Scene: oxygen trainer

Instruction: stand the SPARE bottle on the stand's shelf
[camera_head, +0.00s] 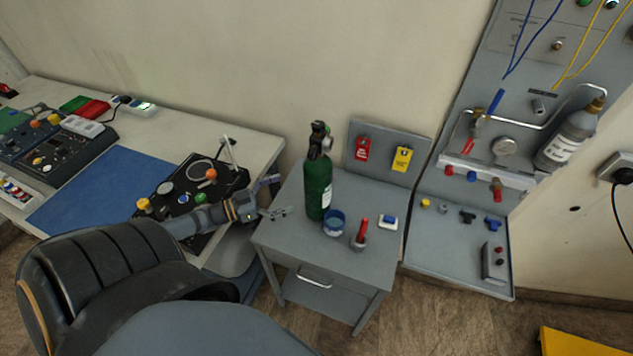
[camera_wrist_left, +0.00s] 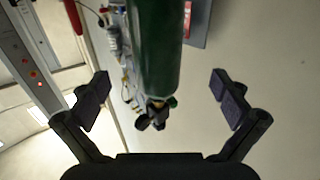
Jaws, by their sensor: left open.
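A green bottle (camera_head: 318,187) with a dark valve head stands upright on the top of a small grey stand (camera_head: 290,230). I cannot read a SPARE label on it. A lower shelf (camera_head: 322,298) shows under the stand's top. My left gripper (camera_head: 271,197) is open just left of the bottle, its fingers pointing toward it. In the left wrist view the green bottle (camera_wrist_left: 155,50) lies between the spread fingers (camera_wrist_left: 161,95) in the picture, with clear gaps on both sides. A grey bottle (camera_head: 572,138) hangs on the wall panel. My right gripper is not in view.
A blue cup (camera_head: 334,222), a red-handled item (camera_head: 361,233) and a small blue-white block (camera_head: 388,223) crowd the stand's front right. Red (camera_head: 363,149) and yellow (camera_head: 402,158) tags hang on its back plate. A workbench (camera_head: 185,130) with a blue mat stands left.

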